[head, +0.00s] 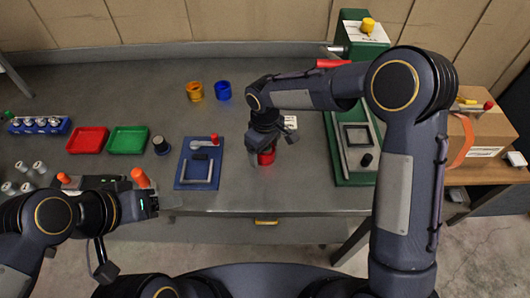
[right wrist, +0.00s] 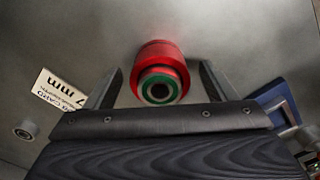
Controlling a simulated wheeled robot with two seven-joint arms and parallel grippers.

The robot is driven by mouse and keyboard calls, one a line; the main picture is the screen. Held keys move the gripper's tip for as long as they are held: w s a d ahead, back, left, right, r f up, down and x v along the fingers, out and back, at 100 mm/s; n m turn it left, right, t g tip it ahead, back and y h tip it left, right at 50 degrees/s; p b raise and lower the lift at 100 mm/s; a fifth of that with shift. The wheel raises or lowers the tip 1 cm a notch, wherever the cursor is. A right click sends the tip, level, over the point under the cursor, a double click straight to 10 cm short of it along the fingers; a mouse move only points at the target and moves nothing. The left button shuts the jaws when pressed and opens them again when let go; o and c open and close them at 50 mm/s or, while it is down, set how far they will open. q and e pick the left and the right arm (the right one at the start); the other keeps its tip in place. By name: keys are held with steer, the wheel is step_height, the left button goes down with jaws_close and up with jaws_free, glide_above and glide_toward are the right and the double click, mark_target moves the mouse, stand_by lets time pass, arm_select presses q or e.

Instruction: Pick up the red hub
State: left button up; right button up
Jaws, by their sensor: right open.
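The red hub (right wrist: 160,58) stands on the grey table in the right wrist view. It is a red cylinder with a green ring and a dark centre hole facing the camera. In the head view the red hub (head: 266,157) shows just below my right gripper, partly hidden by it. My right gripper (right wrist: 158,85) is open, with one finger on each side of the hub and a gap visible on both sides. In the head view my left gripper (head: 150,204) is at the table's front left, away from the hub; its jaws are too small to read.
A blue fixture (head: 197,172) lies left of the hub, and a green machine (head: 358,179) stands to its right. A white label card (right wrist: 60,90) lies near the hub. Orange (head: 194,91) and blue (head: 223,91) cups, red (head: 87,140) and green (head: 128,140) trays stand farther left.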

steer(key=c, duration=1.2)
steer(key=shift+c, duration=0.5)
steer(key=shift+r, duration=0.15)
